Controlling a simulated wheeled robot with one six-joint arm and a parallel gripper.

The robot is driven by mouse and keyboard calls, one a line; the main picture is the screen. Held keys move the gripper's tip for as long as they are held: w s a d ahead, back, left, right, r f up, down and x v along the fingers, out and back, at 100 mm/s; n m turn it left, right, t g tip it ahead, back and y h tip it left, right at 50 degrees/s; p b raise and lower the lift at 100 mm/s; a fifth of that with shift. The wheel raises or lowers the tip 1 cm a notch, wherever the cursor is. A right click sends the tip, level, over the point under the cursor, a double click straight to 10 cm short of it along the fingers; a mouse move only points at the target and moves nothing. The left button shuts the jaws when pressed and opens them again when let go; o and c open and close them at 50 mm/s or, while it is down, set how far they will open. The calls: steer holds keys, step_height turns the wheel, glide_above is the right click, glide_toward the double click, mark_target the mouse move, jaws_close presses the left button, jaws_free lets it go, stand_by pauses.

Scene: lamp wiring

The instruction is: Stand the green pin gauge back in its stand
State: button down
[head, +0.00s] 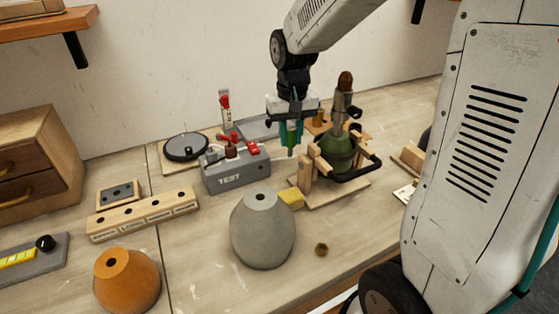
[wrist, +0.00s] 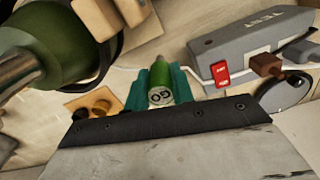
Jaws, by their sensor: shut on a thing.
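My gripper (head: 291,127) is shut on the green pin gauge (head: 291,138), which hangs upright between the teal fingers, clear of the table beneath. In the wrist view the gauge (wrist: 161,86) shows its round end marked "GO", between the fingertips of my gripper (wrist: 160,90). Which piece is the gauge's stand is not certain. A long wooden strip (head: 145,216) with several holes lies at the left.
A grey TEST box (head: 235,176) stands left of my gripper. A green bottle-shaped body (head: 337,148) in a wooden cradle stands close on the right. A grey cone (head: 263,235), an orange cone (head: 126,280) and a yellow block (head: 291,198) are in front. A black disc (head: 185,147) lies behind.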

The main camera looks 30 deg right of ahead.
mark_target(291, 156)
steer(key=shift+d+f, duration=0.15)
steer(key=shift+f, duration=3.1)
steer(key=c, duration=1.2)
jaws_free()
steer(key=shift+f, duration=0.1)
step_height(291, 156, up, 12)
steer(key=shift+f, duration=0.1)
steer(key=shift+s+r, duration=0.15)
steer(key=shift+r, duration=0.1)
steer(key=s+a+r, duration=0.1)
steer(key=s, duration=0.7)
steer(key=s+a+r+n, duration=0.1)
steer(key=s, duration=0.7)
steer(key=s+a+n+t, duration=0.1)
steer(key=s, duration=0.7)
steer(key=shift+a+r, duration=0.3)
steer(key=shift+r, duration=0.1)
